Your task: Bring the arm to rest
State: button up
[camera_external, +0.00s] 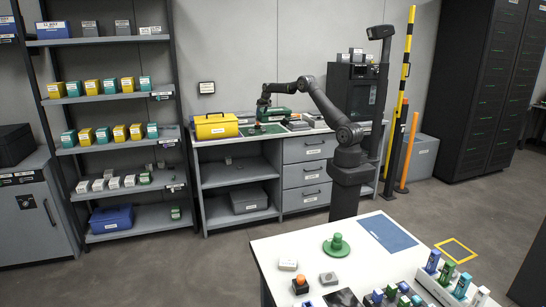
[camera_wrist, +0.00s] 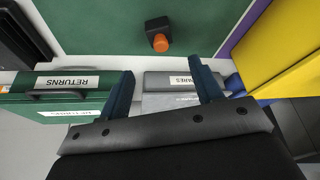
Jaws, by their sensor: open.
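My gripper (camera_external: 262,107) is at the end of my outstretched arm, over the back workbench, beside the yellow case. In the wrist view my gripper (camera_wrist: 160,88) shows two dark blue fingers spread apart, with nothing held between them. A small black block with an orange knob (camera_wrist: 159,42) stands on a green mat (camera_wrist: 105,25).
The yellow case (camera_external: 216,126) stands left of my gripper and also shows at the right of the wrist view (camera_wrist: 285,45). Shelves (camera_external: 110,97) with several small boxes stand at the left. The white front table (camera_external: 290,246) holds a green spool (camera_external: 337,245) and several small items.

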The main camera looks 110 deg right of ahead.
jog(key=x, duration=1.2)
jog(key=shift+f, duration=0.2)
jog(key=r, duration=0.5)
jog(key=shift+s, duration=0.3)
jog(key=s+a+r, duration=0.2)
jog(key=s+r, duration=0.4)
jog(key=s, duration=0.5)
notch_tip(320, 180, up, 6)
jog(key=n+t, duration=0.1)
jog(key=n, duration=0.2)
send_over(258, 125)
jog(key=w+a, duration=0.6)
jog(key=a, duration=0.2)
jog(key=w+a+n, duration=0.1)
jog(key=w+a, duration=0.3)
jog(key=w, duration=0.3)
jog(key=w+a+n+y, duration=0.1)
jog(key=w+a, duration=0.4)
jog(key=w, duration=0.1)
jog(key=shift+w+a+f+n+t, duration=0.15)
jog(key=shift+w+a+n+t, duration=0.15)
jog(key=shift+w, duration=0.1)
